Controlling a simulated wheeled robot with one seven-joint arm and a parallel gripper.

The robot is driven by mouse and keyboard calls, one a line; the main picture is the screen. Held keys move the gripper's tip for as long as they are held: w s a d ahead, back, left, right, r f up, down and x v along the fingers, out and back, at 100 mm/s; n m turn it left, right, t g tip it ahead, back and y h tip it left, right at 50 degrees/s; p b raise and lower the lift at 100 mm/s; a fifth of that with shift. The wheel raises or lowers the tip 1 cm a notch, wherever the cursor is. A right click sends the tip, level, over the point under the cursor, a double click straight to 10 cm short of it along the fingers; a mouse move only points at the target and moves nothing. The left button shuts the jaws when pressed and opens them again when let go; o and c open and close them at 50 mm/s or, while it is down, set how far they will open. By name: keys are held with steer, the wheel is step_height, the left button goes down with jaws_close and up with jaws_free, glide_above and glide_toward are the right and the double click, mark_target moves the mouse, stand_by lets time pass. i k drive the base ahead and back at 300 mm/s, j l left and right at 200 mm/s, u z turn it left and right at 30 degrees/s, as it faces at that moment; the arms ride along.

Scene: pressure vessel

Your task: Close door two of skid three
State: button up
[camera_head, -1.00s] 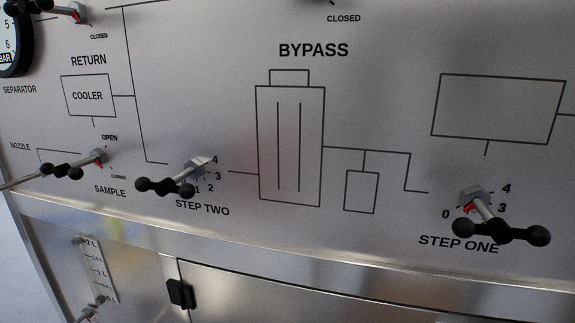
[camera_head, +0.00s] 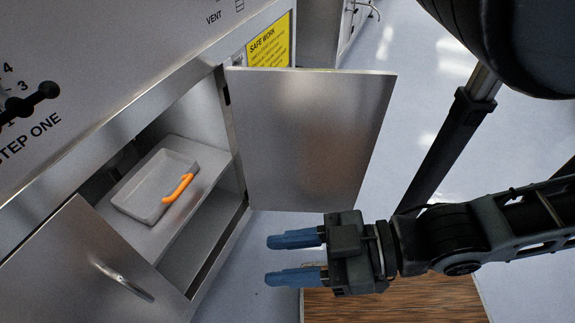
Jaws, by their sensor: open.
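Two metal doors stand open on the low cupboard of the skid. The right door (camera_head: 308,130) is swung out from its hinge edge at the cupboard's right side, and its inner face shows. The left door (camera_head: 85,275) is also swung out, with a bar handle (camera_head: 122,281) on it. Which of them is door two, I cannot tell. My gripper (camera_head: 293,257) is open and empty, with blue fingers pointing left. In the picture it sits just below the right door's lower edge, with no clear contact.
Inside the cupboard a grey tray (camera_head: 140,196) with an orange handle (camera_head: 178,188) lies on a shelf (camera_head: 212,165). A yellow sign (camera_head: 268,47) is on the skid's side. A wooden board (camera_head: 400,300) lies on the floor below my arm. Pale floor is free beyond the right door.

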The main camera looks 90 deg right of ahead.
mark_target(307, 138)
steer(key=k+l+u, duration=0.1)
steer(key=l+u, duration=0.25)
steer(key=k+l+u, duration=0.15)
steer(key=l+u, duration=0.2)
steer(key=k+l+u, duration=0.25)
steer(key=k+l, duration=0.35)
steer(key=l, duration=0.15)
steer(key=k+l+u, duration=0.25)
steer(key=k+l, duration=1.9)
steer(key=k, duration=0.15)
steer(key=i+l+u, duration=0.05)
